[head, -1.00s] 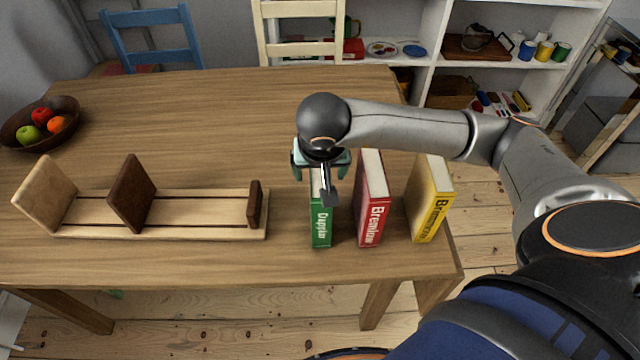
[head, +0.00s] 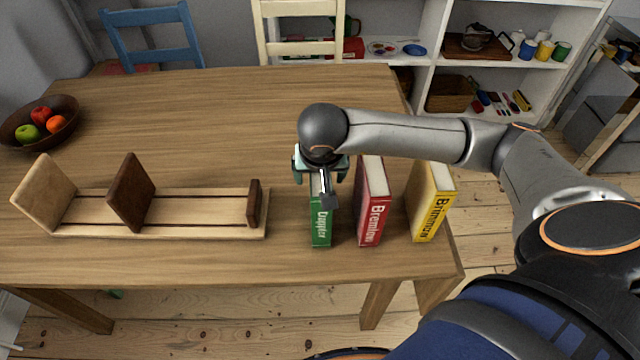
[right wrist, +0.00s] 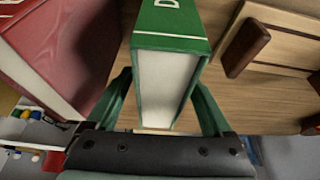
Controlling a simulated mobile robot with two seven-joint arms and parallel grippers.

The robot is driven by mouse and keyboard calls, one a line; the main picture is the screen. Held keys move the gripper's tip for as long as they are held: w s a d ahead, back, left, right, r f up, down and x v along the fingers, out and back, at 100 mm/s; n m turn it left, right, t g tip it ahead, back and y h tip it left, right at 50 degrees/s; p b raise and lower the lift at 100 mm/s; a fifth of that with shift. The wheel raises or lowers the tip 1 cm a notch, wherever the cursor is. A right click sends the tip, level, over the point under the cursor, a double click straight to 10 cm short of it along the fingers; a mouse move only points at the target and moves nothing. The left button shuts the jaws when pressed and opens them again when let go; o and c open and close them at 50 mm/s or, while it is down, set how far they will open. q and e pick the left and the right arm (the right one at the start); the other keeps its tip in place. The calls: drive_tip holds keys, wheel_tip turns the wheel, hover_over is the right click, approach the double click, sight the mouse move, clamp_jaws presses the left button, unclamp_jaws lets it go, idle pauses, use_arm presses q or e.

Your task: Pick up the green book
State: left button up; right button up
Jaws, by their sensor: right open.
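The green book (head: 321,228) stands upright on the wooden table, spine toward me, left of the red book. My right gripper (head: 322,178) is over its top end, and the hand hides part of the book in the head view. In the right wrist view the green book (right wrist: 172,75) lies between the two open fingers of the right gripper (right wrist: 165,105), one finger on each side. Small gaps show beside the book, so the fingers do not appear closed on it. My left gripper is not in view.
The red book (head: 372,215) stands close to the right, with the yellow book (head: 432,212) beyond it near the table edge. A wooden book rack (head: 190,210) lies to the left. A fruit bowl (head: 62,135) is at the far left. The table's back middle is clear.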

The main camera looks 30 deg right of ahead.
drive_tip(key=shift+f, duration=0.1)
idle(0.4)
clamp_jaws()
idle(0.5)
idle(0.8)
